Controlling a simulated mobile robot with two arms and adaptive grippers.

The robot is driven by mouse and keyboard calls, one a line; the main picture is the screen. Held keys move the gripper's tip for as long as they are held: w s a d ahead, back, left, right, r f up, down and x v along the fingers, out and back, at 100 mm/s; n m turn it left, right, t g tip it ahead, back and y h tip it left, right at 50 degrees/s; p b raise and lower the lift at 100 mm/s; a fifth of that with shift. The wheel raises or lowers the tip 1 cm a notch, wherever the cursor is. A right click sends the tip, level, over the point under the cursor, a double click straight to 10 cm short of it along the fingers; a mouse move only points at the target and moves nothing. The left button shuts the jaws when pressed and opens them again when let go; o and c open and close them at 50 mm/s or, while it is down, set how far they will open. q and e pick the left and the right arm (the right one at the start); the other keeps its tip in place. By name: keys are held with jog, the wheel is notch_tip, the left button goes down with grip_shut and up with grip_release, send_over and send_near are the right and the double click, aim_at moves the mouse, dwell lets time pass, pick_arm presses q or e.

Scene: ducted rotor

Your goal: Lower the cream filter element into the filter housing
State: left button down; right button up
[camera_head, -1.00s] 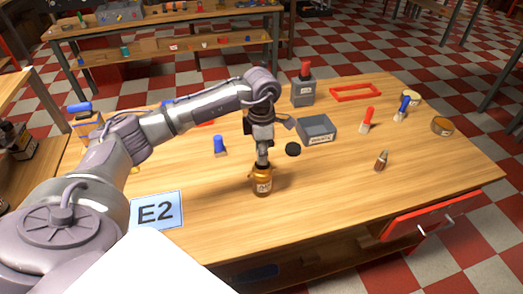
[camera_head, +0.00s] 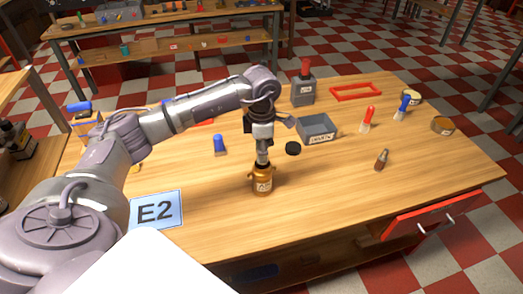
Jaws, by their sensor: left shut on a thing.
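The filter housing appears to be the amber, jar-like vessel (camera_head: 263,186) with a pale label, upright near the front middle of the table. My left gripper (camera_head: 262,160) points straight down at its mouth, with the fingers close together. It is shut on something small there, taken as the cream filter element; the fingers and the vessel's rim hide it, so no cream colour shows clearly. I cannot tell how deep it sits. A dark round cap (camera_head: 292,149) lies behind and right of the vessel. My right gripper is not in view.
A grey open bin (camera_head: 318,130) stands behind the cap. A grey block with a red top (camera_head: 303,86), a red frame (camera_head: 356,92), brushes (camera_head: 368,119), tins (camera_head: 442,125) and a small brown bottle (camera_head: 381,159) stand farther right. The front right tabletop is clear.

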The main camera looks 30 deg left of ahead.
pick_arm(q)
jog(key=shift+f, duration=0.15)
jog(key=shift+f+b, duration=1.1)
jog(key=shift+f, duration=0.2)
jog(key=c, duration=0.7)
grip_release()
jog(key=shift+r, duration=0.25)
notch_tip(320, 180, up, 12)
jog(key=shift+f, duration=0.2)
